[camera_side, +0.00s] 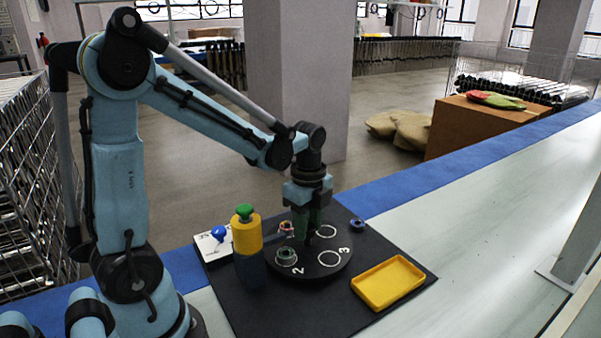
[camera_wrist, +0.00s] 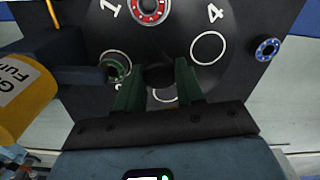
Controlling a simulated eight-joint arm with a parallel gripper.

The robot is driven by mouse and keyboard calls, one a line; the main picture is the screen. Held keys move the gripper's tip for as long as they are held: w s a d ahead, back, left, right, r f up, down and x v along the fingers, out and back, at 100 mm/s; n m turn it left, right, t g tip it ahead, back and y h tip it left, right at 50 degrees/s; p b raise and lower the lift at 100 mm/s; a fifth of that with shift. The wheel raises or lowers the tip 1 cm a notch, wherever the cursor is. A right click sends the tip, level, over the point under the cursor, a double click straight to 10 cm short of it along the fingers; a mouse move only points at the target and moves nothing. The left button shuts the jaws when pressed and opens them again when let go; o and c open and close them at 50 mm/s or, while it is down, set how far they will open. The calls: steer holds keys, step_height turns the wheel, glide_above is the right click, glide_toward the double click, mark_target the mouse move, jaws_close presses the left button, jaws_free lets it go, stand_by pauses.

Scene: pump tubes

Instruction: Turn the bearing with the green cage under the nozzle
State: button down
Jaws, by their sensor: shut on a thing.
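The black turntable (camera_side: 310,268) carries numbered white ring marks and also shows in the wrist view (camera_wrist: 235,20). The bearing with the green cage (camera_side: 287,256) sits at mark 2; in the wrist view (camera_wrist: 122,62) the nozzle end partly covers it. A red-caged bearing (camera_side: 287,227) sits at mark 1, also in the wrist view (camera_wrist: 148,8). The nozzle (camera_wrist: 88,75) is a dark arm reaching from the yellow dispenser (camera_side: 247,235). Whether its tip is straight above the green-caged bearing I cannot tell. My gripper (camera_side: 311,236) is shut on the dark central knob (camera_wrist: 160,76), green fingers either side.
A blue-caged bearing (camera_side: 357,225) lies on the black mat (camera_side: 225,290), off the turntable. A yellow tray (camera_side: 388,282) is at the front right. Marks 3 and 4 are empty.

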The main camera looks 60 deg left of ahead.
mark_target(308, 226)
steer(key=shift+m, duration=1.3)
steer(key=c, duration=0.7)
jaws_free()
steer(key=shift+r, duration=0.1)
step_height(308, 226, up, 12)
